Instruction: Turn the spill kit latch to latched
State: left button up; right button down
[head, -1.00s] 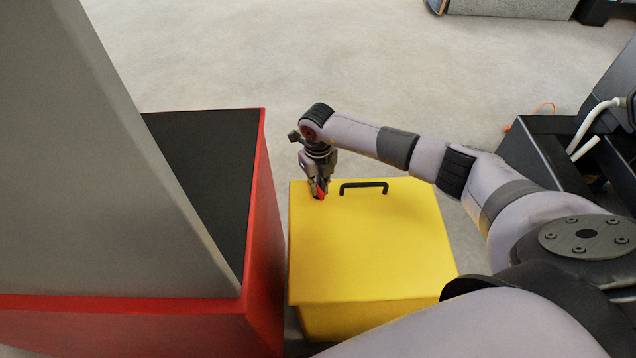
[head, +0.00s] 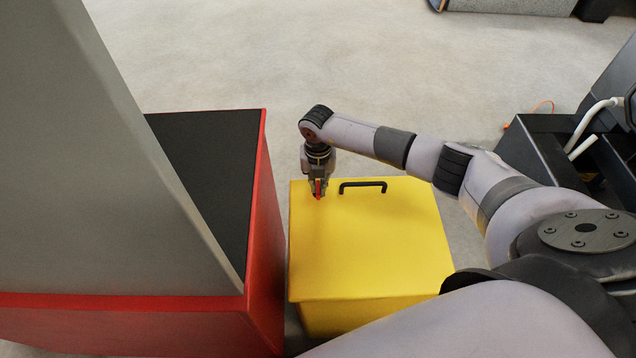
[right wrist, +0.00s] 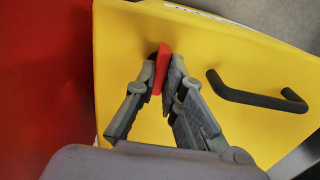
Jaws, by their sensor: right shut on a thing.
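The spill kit is a yellow box (head: 370,245) with a black bar handle (head: 362,185) on its lid. Its latch is a small red lever (head: 318,190) near the lid's far left corner. My right gripper (head: 317,195) points down at that corner and is shut on the red latch. In the right wrist view the two fingertips (right wrist: 162,80) pinch the red latch (right wrist: 160,68), left of the black handle (right wrist: 258,97). The latch's base is mostly hidden by the fingers. My left gripper is not in view.
A red cabinet (head: 262,230) with a black top (head: 210,165) stands close to the left of the yellow box, with a grey panel (head: 90,170) rising from it. Dark machinery (head: 545,145) stands at the right.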

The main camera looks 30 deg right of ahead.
aim_at(318, 187)
dwell(0.3)
jog(key=c, duration=1.7)
grip_release()
notch_tip(318, 187, up, 12)
